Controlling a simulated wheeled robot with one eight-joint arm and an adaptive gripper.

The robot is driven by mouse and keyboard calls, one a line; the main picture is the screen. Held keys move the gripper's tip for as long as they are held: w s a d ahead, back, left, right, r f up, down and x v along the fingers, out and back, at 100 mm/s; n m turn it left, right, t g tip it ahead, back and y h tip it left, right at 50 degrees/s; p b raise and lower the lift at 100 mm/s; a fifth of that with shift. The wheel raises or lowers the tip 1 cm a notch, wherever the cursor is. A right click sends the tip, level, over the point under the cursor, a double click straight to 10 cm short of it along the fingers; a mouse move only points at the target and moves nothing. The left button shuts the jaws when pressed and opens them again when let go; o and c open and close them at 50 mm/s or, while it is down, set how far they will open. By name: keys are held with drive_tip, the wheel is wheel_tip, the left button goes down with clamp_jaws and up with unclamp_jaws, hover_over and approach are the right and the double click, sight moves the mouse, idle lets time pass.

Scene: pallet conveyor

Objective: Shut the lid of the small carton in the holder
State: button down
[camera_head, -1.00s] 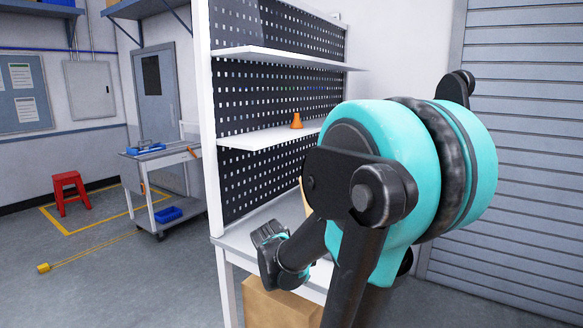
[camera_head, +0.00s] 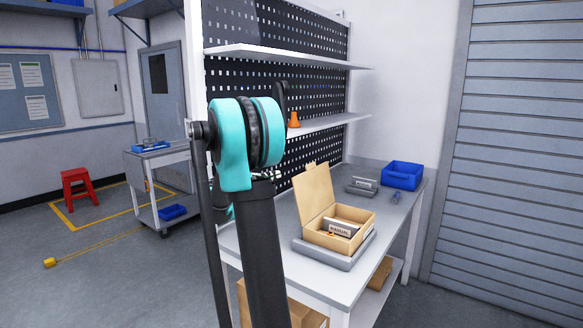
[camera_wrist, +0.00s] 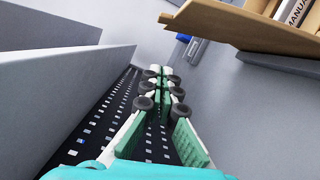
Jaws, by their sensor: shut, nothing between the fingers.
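The small carton (camera_head: 362,233) sits in a grey holder (camera_head: 325,257) on the bench. Its lid (camera_head: 315,193) stands open, raised at the carton's left side. A printed MANUAL item lies inside. In the wrist view the brown lid (camera_wrist: 240,28) crosses the upper right, with part of the carton and the printed item beyond it. My gripper (camera_wrist: 165,78) is shut and empty, left of the lid and apart from it in that picture. In the head view my arm mostly hides my gripper.
The bench (camera_head: 350,292) has a blue bin (camera_head: 402,175) and a small grey object (camera_head: 362,186) behind the carton. Shelves (camera_head: 290,58) on the pegboard overhang the bench's left side. An orange cone-shaped flask (camera_head: 294,121) stands on the lower shelf.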

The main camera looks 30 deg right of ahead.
drive_tip(key=s+d+r, duration=0.1)
drive_tip(key=d+r, duration=0.1)
drive_tip(key=d, duration=0.9)
drive_tip(key=shift+s+d, duration=0.15)
drive_tip(key=shift+s, duration=0.1)
drive_tip(key=shift+s+r, duration=0.1)
drive_tip(key=shift+r, duration=0.05)
